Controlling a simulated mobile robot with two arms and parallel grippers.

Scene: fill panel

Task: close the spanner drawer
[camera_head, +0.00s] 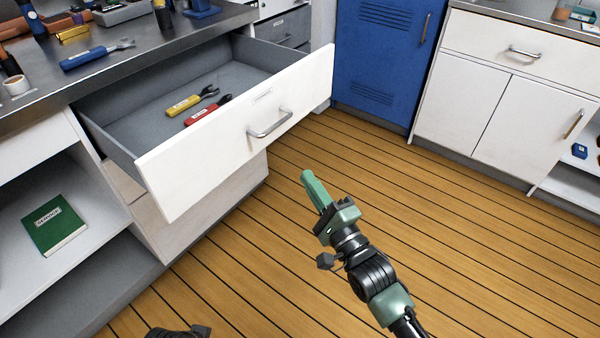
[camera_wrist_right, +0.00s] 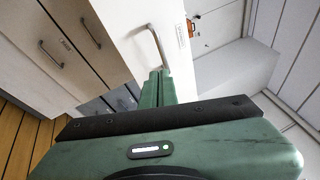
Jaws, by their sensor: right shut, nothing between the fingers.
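The spanner drawer stands pulled well out from under the workbench; its white front (camera_head: 215,150) faces right in the head view. Its metal handle (camera_head: 270,124) sits below a small label. A yellow spanner (camera_head: 190,101) and a red spanner (camera_head: 208,110) lie inside on the grey drawer floor. My right gripper (camera_head: 307,175) is shut and empty, in front of the drawer front and apart from the handle. In the right wrist view the green fingertips (camera_wrist_right: 160,74) point toward the drawer front (camera_wrist_right: 127,25), just below the handle (camera_wrist_right: 157,47) in the picture. My left gripper's fingers do not show.
The workbench (camera_head: 160,68) carries a blue spanner (camera_head: 97,54) and other tools. Below it, an open shelf (camera_head: 95,238) holds a green book (camera_head: 54,223). A blue locker (camera_head: 382,60) and white cabinets (camera_head: 490,110) stand behind. The wooden floor (camera_head: 450,230) around my right arm is clear.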

